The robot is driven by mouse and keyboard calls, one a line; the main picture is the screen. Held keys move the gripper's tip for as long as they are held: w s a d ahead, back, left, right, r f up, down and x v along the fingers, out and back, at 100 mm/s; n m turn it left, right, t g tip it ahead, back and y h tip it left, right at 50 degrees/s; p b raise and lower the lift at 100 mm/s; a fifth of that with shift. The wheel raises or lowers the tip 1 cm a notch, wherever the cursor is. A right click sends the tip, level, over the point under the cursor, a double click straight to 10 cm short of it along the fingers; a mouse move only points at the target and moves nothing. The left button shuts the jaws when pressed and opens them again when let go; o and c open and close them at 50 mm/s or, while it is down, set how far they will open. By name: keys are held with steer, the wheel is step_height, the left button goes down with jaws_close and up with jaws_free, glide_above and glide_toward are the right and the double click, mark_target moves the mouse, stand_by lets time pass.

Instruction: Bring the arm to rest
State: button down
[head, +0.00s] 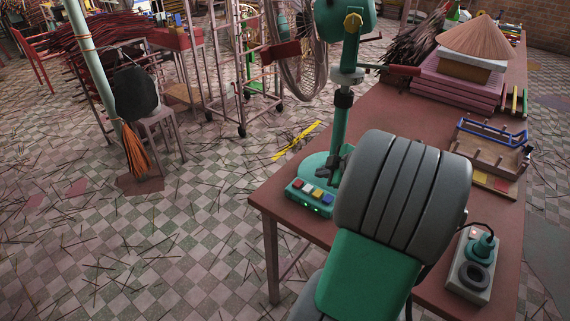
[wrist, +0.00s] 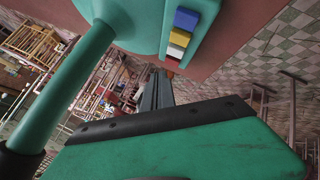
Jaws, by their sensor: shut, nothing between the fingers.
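My gripper (wrist: 157,74) shows in the wrist view as dark grey fingers, shut and empty, beyond the green hand body. Its tips are close to the button panel (wrist: 181,35) of the green extruder, apparently beside the red end of the button row; I cannot tell whether they touch. In the head view my bent arm fills the lower middle and hides most of the hand. The green extruder (head: 349,110) stands upright on the table, and its panel (head: 309,197) carries red, yellow, white and blue buttons.
The red-brown table (head: 380,115) also holds a wooden tray with a blue handle (head: 490,142), a grey control box (head: 471,268) and pink stacked trays (head: 457,83) under a conical hat (head: 481,40). Racks and a stool (head: 157,122) stand at left. The tiled floor is open, strewn with sticks.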

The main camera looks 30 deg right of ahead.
steer(key=a+r+m+g, duration=0.1)
steer(key=a+m+g, duration=0.3)
steer(key=a, duration=1.7)
steer(key=s+a+m+g, duration=0.1)
steer(key=s+a+m, duration=0.4)
steer(key=s+a, duration=0.4)
steer(key=shift+s+a+r+g, duration=0.35)
steer(key=shift+a+g, duration=0.05)
steer(key=shift+a, duration=0.35)
